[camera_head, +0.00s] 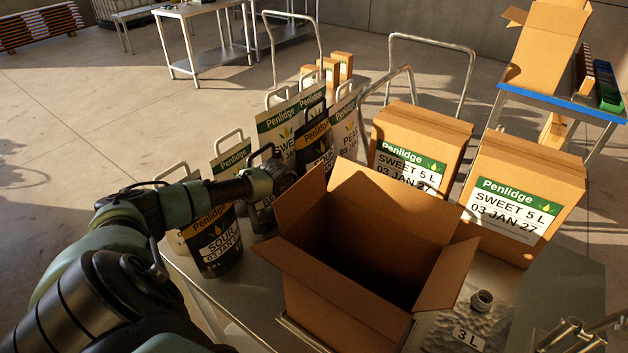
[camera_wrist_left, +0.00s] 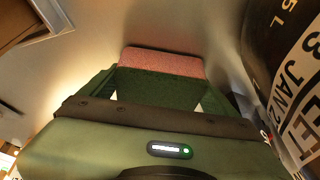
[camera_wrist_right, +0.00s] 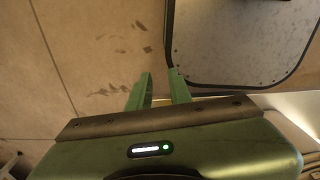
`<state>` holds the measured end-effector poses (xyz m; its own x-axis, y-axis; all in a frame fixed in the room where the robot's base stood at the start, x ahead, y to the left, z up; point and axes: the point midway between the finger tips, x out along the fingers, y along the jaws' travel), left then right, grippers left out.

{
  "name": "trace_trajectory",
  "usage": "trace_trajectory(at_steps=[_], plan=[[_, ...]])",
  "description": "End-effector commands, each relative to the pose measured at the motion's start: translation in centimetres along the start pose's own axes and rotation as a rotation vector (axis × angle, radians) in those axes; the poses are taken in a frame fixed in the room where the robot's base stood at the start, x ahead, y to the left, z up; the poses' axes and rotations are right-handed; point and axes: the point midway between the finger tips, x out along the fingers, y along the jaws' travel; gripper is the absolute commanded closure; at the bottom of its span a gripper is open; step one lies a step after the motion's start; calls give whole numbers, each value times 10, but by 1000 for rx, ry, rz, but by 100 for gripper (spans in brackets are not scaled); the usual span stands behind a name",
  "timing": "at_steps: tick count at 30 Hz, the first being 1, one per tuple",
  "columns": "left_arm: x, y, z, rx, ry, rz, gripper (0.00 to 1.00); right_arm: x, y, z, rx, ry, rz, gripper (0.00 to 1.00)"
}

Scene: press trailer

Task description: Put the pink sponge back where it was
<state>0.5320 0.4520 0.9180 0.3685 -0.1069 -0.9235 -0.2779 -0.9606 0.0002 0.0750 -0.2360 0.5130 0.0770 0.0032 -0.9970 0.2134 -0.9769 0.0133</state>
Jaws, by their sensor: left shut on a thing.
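The pink sponge (camera_wrist_left: 160,62) is in the left wrist view, with a dark green part on the camera side. My left gripper (camera_wrist_left: 155,88) is shut on it, a finger on each side. In the head view my left arm reaches in from the left among the pouches, and its wrist (camera_head: 268,180) is behind the open carton's left flap. The fingers and sponge are hidden there. My right gripper (camera_wrist_right: 160,80) shows in the right wrist view, its fingers a little apart with nothing between them.
An open carton (camera_head: 360,235) stands on the metal table (camera_head: 565,285). Several Penlidge pouches (camera_head: 213,240) stand close around my left wrist. Two closed cartons (camera_head: 415,150) stand behind. A 3 L container (camera_head: 468,325) is at the front right.

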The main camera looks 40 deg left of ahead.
Motion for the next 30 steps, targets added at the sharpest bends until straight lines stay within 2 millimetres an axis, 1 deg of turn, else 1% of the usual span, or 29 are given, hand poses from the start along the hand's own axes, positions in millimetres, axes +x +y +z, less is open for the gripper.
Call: trace_trajectory(at_steps=[7, 11, 12, 19, 23, 26, 30], plan=[[-1, -1, 0, 1, 1, -1, 48, 0, 1, -13, 1, 17, 2, 80], [3, 0, 1, 1, 1, 0, 48, 2, 1, -15, 1, 20, 1, 80], [2, -1, 1, 1, 1, -1, 0, 1, 0, -15, 1, 20, 0, 80], [2, 0, 0, 1, 1, -1, 0, 1, 0, -13, 1, 19, 0, 80], [-6, -2, 0, 1, 2, -2, 0, 1, 0, -13, 1, 18, 0, 80], [-20, -2, 0, 4, 2, -4, 0, 4, 0, -12, 1, 18, 0, 80], [-50, -3, 1, 4, 2, -5, 0, 9, 0, -11, 1, 17, 1, 80]])
